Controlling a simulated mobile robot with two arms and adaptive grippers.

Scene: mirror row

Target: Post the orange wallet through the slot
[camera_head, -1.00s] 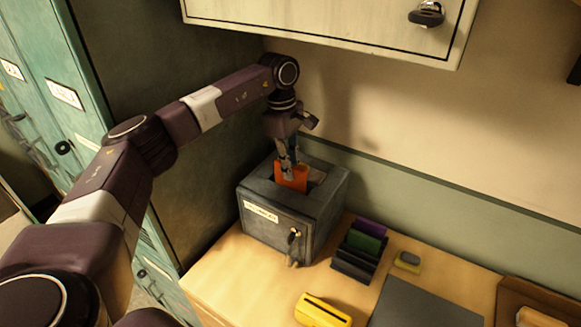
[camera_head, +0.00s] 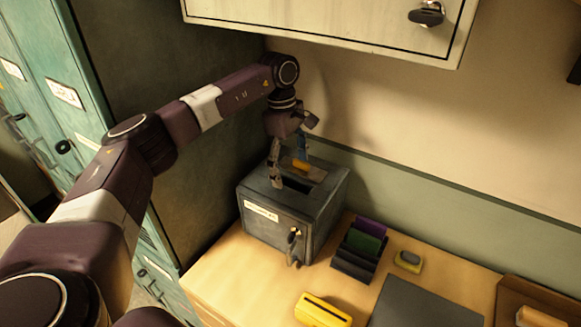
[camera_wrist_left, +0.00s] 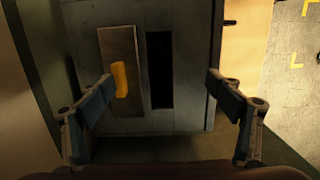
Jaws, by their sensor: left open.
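The dark grey box (camera_head: 270,221) stands on the desk with a slot (camera_head: 296,184) in its top. The slot shows as a dark, empty-looking opening in the left wrist view (camera_wrist_left: 161,70). The orange wallet is not visible in either view now. My left gripper (camera_head: 289,174) is wide open just above the box top. In the left wrist view its two fingers (camera_wrist_left: 163,97) stand on either side of the slot with nothing between them. My right gripper is not in view.
A dark holder (camera_head: 354,266) with purple and green wallets, a yellow object (camera_head: 322,311) and a dark mat (camera_head: 425,305) are on the desk. A cabinet (camera_head: 330,22) hangs above.

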